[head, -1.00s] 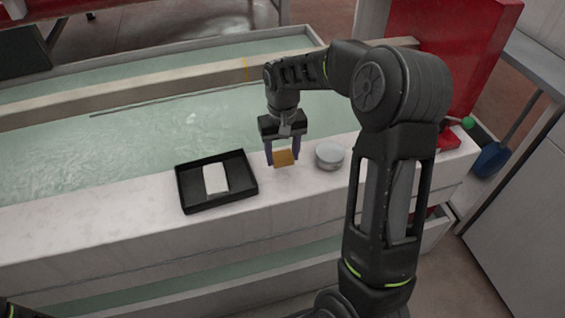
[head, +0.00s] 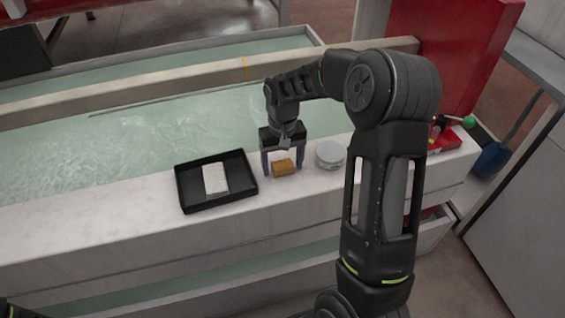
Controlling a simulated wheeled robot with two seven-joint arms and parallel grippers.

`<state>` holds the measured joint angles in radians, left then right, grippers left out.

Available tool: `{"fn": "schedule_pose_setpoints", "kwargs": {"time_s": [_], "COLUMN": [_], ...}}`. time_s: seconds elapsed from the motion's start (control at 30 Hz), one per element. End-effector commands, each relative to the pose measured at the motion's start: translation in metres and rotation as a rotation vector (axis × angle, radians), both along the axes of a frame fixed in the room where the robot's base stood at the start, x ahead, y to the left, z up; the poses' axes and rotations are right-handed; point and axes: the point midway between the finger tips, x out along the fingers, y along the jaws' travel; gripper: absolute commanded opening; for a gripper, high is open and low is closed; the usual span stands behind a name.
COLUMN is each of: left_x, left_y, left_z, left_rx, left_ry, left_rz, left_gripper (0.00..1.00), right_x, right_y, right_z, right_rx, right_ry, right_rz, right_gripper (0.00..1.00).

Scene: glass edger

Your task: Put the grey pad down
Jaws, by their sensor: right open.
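A light grey-white pad (head: 215,178) lies flat in a black tray (head: 184,203) on the pale ledge. My right gripper (head: 283,170) is just right of the tray and points down, its fingers open on either side of a tan-orange block (head: 285,168). The block appears to rest on the ledge; small gaps to the fingers are hard to make out. The pad is apart from this gripper. My left gripper is out of view.
A round whitish container (head: 330,154) stands close to the right of the block. Behind the ledge (head: 110,222) is a trough of pale green water (head: 150,135). A red panel (head: 455,60) rises at the right. The ledge left of the tray is clear.

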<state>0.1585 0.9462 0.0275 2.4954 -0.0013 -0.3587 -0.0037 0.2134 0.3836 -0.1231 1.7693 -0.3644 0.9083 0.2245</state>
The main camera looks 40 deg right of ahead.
Motion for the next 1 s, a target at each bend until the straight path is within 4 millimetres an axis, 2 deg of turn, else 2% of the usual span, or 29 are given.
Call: {"fn": "schedule_pose_setpoints", "kwargs": {"time_s": [0.17,0.37,0.47,0.8,1.0], "left_x": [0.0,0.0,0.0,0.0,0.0], "left_y": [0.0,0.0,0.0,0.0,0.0], "left_z": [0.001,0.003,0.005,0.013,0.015], "left_rx": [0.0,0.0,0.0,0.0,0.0], "left_ry": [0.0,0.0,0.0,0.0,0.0], "left_rz": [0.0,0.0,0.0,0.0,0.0], "left_gripper": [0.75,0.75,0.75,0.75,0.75], "right_x": [0.0,0.001,0.001,0.0,0.0], "right_y": [0.0,0.0,0.0,0.0,0.0], "right_z": [0.001,0.014,0.029,0.099,0.121], "right_rx": [0.0,-0.001,-0.001,-0.001,0.0], "right_ry": [0.0,-0.002,-0.003,-0.003,0.0], "right_rz": [0.0,0.0,0.0,0.0,0.001], "right_gripper": [0.75,0.75,0.75,0.75,0.75]}}
